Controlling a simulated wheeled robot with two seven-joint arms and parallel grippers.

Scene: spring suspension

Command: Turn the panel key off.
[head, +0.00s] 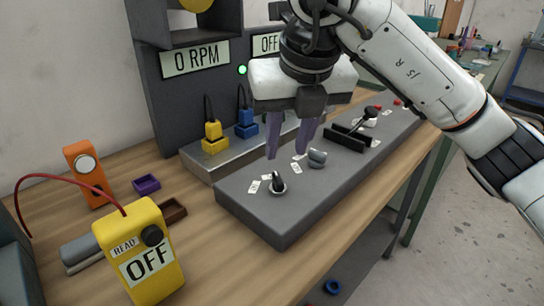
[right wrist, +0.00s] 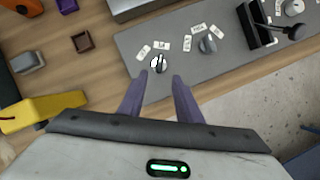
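The panel key (head: 278,184) is a small dark key in a round light collar at the near left end of the grey control panel (head: 262,214). Small white labels lie around it, too small to read. It also shows in the right wrist view (right wrist: 158,63), just beyond the fingertips. My right gripper (head: 287,152) has two purple fingers, spread apart with nothing between them. It hangs above the panel, a little behind and above the key, and does not appear to touch it. In the right wrist view its fingertips (right wrist: 157,80) stand either side of the key's line. My left gripper is not in view.
A grey knob (head: 317,158) and a black lever (head: 350,133) stand farther along the panel. Behind are yellow (head: 213,138) and blue (head: 246,124) plugs and a "0 RPM" display (head: 195,58). A yellow meter (head: 140,250) reading OFF and an orange device (head: 88,172) stand left.

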